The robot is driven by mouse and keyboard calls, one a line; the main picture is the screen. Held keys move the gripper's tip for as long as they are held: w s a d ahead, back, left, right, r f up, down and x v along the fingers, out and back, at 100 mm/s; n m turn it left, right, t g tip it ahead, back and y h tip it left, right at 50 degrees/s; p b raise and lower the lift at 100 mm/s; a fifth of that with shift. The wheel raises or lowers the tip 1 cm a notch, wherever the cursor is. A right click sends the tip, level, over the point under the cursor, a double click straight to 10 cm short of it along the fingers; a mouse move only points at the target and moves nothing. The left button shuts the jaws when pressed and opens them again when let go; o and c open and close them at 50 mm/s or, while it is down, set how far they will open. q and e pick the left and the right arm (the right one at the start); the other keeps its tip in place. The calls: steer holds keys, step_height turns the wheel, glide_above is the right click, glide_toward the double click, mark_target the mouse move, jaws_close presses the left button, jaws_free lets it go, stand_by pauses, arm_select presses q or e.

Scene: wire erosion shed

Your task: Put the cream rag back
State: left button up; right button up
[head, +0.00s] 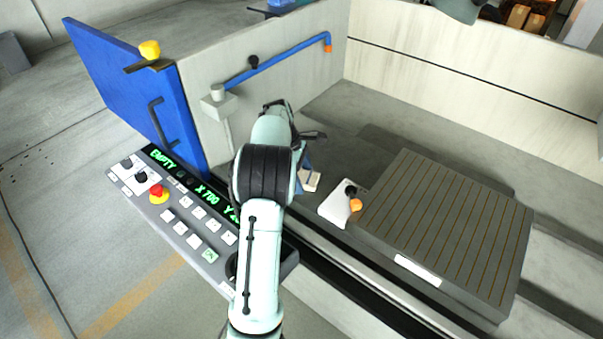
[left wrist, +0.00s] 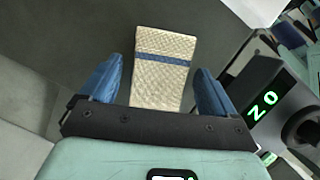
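The cream rag (left wrist: 165,75), a woven cloth with a blue stripe, lies on a dark grey surface in the left wrist view. My left gripper (left wrist: 160,92) is open, with its two blue fingers on either side of the rag and a visible gap on each side. In the head view a small part of the rag (head: 312,181) shows beside the blue finger of my left gripper (head: 306,168); my arm hides much of that spot. I cannot tell how high the fingers are above the surface. My right gripper is in neither view.
A control panel (head: 190,228) with buttons and a red knob stands left of my arm. A blue door (head: 135,90) is open behind it. A grooved block (head: 450,225) and a white piece with an orange knob (head: 340,204) sit to the right.

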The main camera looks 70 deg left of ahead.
arm_select(q)
steer(key=p+v, duration=0.2)
steer(key=v, duration=1)
steer(key=shift+r, duration=0.15)
stand_by(0.3)
